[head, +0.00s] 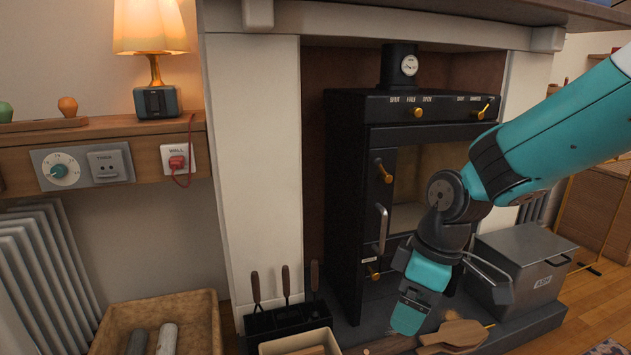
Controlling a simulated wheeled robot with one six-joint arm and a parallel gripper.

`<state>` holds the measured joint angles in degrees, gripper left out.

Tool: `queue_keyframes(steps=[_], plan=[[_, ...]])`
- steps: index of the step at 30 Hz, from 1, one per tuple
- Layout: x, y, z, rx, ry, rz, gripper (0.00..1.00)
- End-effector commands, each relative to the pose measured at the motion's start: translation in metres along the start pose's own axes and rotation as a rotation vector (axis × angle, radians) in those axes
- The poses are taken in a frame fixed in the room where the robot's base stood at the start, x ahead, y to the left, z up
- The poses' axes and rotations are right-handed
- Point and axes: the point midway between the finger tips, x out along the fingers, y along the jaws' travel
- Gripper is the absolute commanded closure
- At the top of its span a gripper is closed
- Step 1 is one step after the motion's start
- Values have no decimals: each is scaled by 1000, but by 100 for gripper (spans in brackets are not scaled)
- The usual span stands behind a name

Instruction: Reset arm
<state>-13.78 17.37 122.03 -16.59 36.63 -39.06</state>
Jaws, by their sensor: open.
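My teal and dark grey arm reaches in from the right. My gripper (450,302) is at its lower end, pointing down in front of the black stove (345,190), with its jaws apart. I see nothing held between them. The gripper and wrist cover the stove's lower right front. A wooden paddle-shaped piece (455,334) lies low beside the gripper; whether they touch cannot be told.
A grey lidded metal box (520,265) stands right of the gripper on the hearth. A tool stand (285,321) and a tan bin (200,315) are at the lower left. A lamp (152,30) stands on the wooden shelf (100,130). Bare floor shows at lower right.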

Motion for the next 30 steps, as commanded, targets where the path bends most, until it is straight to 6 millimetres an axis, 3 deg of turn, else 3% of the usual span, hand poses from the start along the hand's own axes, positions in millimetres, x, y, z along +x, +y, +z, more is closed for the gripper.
queue_keyframes(steps=[1,4,9,15,26,30], plan=[[-35,-26,3,60,23,-1,15],[-69,-68,14,179,51,-19,15],[-104,-123,34,331,82,-46,15],[-129,-173,57,473,106,-75,15],[-215,-184,40,485,104,-79,15],[-265,-189,29,484,104,-78,15]])
